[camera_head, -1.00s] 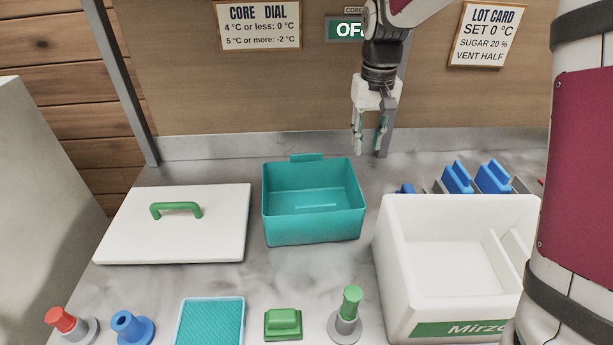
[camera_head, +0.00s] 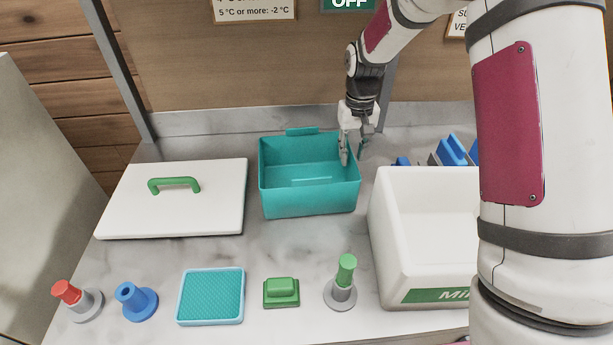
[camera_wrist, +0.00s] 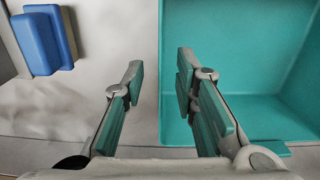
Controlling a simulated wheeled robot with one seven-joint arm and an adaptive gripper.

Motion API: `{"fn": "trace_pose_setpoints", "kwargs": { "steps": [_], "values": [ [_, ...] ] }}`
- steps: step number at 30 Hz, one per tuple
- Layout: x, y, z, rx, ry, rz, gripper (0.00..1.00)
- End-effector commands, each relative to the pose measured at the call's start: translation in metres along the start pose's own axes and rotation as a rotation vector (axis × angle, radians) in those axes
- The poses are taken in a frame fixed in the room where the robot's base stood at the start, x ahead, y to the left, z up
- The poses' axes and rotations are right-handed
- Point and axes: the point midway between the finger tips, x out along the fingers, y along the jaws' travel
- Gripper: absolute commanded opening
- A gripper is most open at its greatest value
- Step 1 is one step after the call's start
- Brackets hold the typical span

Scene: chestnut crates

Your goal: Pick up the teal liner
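The teal liner (camera_head: 308,200) is an open box with a small tab at its back rim, on the marble counter. My gripper (camera_head: 351,158) is at the liner's right wall, pointing down, open and empty. In the wrist view, my gripper (camera_wrist: 160,70) has its fingers apart with the rim of the liner (camera_wrist: 163,125) running between them. One finger shows over the liner's inside and the other over the counter outside. I cannot tell whether the fingertips are below the rim or touching the wall.
A white crate (camera_head: 383,240) stands close on the right, with blue blocks (camera_head: 452,150) behind it. A white lid with a green handle (camera_head: 174,184) lies left. A teal textured pad (camera_head: 211,295), green block (camera_head: 281,292) and several pegs line the front.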

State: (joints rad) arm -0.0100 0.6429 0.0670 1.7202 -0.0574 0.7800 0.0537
Motion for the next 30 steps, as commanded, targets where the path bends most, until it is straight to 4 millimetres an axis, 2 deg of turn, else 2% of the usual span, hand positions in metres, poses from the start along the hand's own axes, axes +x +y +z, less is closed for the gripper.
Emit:
{"fn": "trace_pose_setpoints", "kwargs": {
  "steps": [7, 16, 17, 20, 30],
  "values": [
    [0.034, -0.001, 0.002, 0.0, -0.003, 0.0, 0.27],
    [0.039, -0.001, 0.001, 0.0, 0.0, 0.0, 0.27],
    [0.039, -0.001, 0.001, 0.0, 0.0, 0.0, 0.24],
    [0.039, -0.001, 0.001, 0.0, 0.0, 0.0, 0.02],
    [0.039, -0.001, 0.001, 0.0, 0.0, 0.0, 0.0]
  ]
}}
